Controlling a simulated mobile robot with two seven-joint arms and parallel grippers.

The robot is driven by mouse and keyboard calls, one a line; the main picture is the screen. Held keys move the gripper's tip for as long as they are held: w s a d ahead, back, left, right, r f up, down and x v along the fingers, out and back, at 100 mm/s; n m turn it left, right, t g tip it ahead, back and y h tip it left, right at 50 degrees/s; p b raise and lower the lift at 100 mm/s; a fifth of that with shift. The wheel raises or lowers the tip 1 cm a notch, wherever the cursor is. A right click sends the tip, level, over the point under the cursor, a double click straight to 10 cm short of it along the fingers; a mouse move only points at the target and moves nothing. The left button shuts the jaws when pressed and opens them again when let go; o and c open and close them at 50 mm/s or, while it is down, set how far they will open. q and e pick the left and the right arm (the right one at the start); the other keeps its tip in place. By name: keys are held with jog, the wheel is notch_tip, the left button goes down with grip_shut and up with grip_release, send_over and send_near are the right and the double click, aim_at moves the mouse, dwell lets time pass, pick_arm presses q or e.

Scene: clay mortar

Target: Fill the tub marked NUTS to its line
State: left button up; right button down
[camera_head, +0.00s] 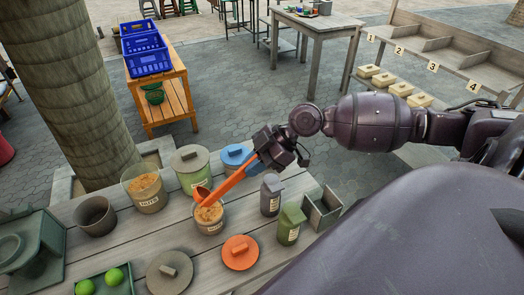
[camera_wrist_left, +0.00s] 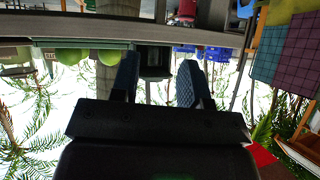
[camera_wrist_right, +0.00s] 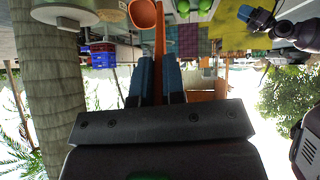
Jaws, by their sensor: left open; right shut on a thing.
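A clear tub (camera_head: 209,228) with a label that seems to read NUTS stands on the near table, with brown stuff inside. A larger clear tub (camera_head: 148,204), labelled NUTS, stands to its left and also holds brown stuff. My right gripper (camera_head: 256,167) is shut on the handle of an orange scoop (camera_head: 230,184). The scoop slants down left, its bowl over the smaller tub's mouth; the bowl also shows in the right wrist view (camera_wrist_right: 143,14). I cannot tell what the bowl holds. My left gripper (camera_wrist_left: 157,78) is open and empty in the left wrist view.

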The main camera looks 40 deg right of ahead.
jog(key=shift+w+a+r+h, duration=0.15)
jog(key=shift+a+r+h, duration=0.2)
jog(key=shift+r, duration=0.3)
jog(key=shift+w+a+r+g+h+p, duration=0.2)
jog(key=shift+a+r+g+h+p, duration=0.2)
jog(key=shift+a+r+h+p, duration=0.45)
pick_arm(q)
notch_tip(320, 180, up, 7)
jog(key=p, duration=0.5)
jog(key=shift+p, duration=0.4)
pick_arm(e)
jog(key=w+a+r+g+h, duration=0.1)
jog(key=w+a+r+h, duration=0.1)
jog(key=a+h, duration=0.4)
jog(key=a+r, duration=0.1)
jog(key=a, duration=0.1)
jog(key=shift+a+n+g+h, duration=0.3)
jog(key=shift+h, duration=0.1)
pick_arm(q)
jog(key=shift+s, duration=0.25)
pick_arm(e)
jog(key=shift+r, duration=0.1)
